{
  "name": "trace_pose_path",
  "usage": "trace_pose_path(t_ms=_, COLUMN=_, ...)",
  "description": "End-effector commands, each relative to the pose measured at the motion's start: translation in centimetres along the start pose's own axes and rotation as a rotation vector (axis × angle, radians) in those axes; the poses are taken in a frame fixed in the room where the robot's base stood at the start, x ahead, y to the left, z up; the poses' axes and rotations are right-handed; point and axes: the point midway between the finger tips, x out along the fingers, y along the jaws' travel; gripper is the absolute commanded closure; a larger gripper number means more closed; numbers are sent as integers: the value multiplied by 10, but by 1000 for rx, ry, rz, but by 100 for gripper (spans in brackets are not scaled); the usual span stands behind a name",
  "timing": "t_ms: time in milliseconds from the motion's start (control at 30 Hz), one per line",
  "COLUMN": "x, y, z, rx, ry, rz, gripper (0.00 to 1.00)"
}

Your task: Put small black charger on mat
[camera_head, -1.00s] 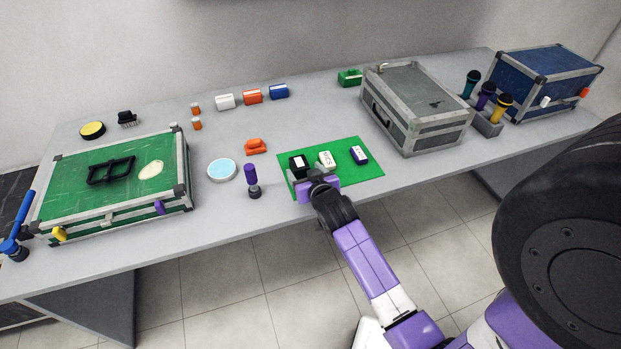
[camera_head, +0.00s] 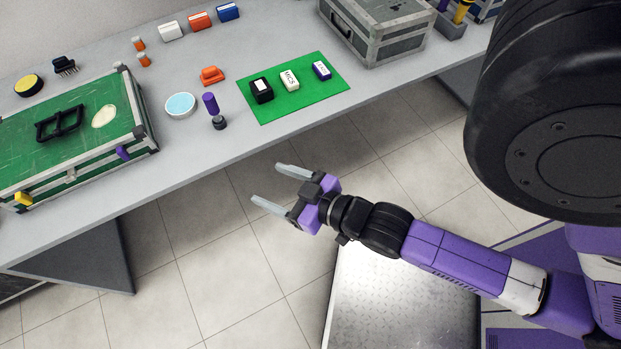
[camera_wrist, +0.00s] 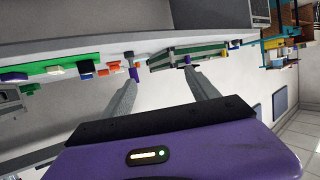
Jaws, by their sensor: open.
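The small black charger (camera_head: 261,90), a dark block with a white label on top, sits on the left part of the green mat (camera_head: 285,109). A white block marked MICS (camera_head: 289,80) and a blue and white block (camera_head: 321,70) stand to its right on the same mat. My gripper (camera_head: 264,186) is open and empty, held out over the floor in front of the table, apart from the mat and charger. In the wrist view my open fingers (camera_wrist: 160,88) have nothing between them, and the green mat (camera_wrist: 62,62) shows at the upper left.
Left of the mat stand a purple-topped microphone (camera_head: 212,106), a light blue disc (camera_head: 180,105) and an orange item (camera_head: 212,75). A green case (camera_head: 85,160) fills the table's left, a grey case (camera_head: 375,35) the back right. Free floor surrounds my gripper.

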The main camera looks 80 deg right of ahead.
Motion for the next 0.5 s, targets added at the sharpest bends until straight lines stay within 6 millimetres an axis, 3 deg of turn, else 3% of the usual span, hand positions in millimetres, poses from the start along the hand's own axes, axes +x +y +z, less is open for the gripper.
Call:
trace_pose_path(t_ms=33, x=-24, y=-14, z=-1, rx=-19, ry=-1, rz=-54, gripper=31)
trace_pose_path(t_ms=200, x=-89, y=-44, z=-20, rx=-59, ry=28, rz=-199, gripper=31)
trace_pose_path(t_ms=333, x=-122, y=-53, z=-36, rx=-79, ry=45, rz=-270, gripper=31)
trace_pose_path(t_ms=500, x=-140, y=-56, z=-47, rx=-89, ry=58, rz=-310, gripper=31)
